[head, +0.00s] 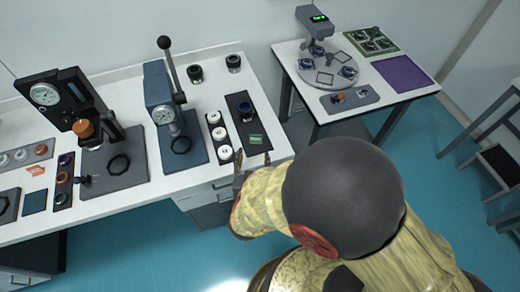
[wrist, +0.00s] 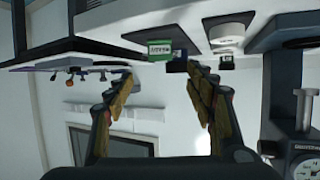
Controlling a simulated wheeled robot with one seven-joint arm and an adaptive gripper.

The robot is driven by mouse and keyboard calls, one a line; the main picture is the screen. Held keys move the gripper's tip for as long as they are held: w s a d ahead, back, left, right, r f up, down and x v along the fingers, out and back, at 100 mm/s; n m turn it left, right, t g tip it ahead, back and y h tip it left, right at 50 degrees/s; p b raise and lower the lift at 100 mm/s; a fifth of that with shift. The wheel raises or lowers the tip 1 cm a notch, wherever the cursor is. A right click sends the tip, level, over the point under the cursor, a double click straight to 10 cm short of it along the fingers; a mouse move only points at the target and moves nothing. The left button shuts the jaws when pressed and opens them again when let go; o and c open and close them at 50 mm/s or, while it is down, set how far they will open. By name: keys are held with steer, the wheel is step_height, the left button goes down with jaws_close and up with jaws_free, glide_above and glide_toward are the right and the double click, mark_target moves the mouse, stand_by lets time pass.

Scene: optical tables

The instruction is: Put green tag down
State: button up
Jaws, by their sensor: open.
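The small green tag (head: 256,139) is on the near end of a dark mat (head: 241,104) on the left table. In the wrist view, which looks upside down, the green tag (wrist: 160,49) shows its printed face just beyond my fingertips. My gripper (head: 252,159) is at the table's front right corner, just in front of the tag. In the wrist view my gripper (wrist: 163,76) has its two fingers apart, with nothing visible between them. The tag appears to touch the mat, apart from the fingers.
A tray of white round parts (head: 222,134) is just left of the mat. A lever press (head: 165,110) stands further left. A second table (head: 318,106) is to the right, across a gap.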

step_height(320, 180, up, 17)
steer(key=w+n+g+y, duration=0.1)
steer(key=w+g+y, duration=0.1)
steer(key=g+y, duration=0.25)
steer(key=s+d+r+g+h, duration=0.1)
steer(key=s+d+r, duration=0.3)
steer(key=s+d, duration=0.5)
steer(key=s+d+r+g+h, duration=0.2)
steer(key=s+d+r, duration=0.1)
steer(key=s+d, duration=0.6)
steer(key=shift+d+r, duration=0.25)
steer(key=shift+r, duration=0.15)
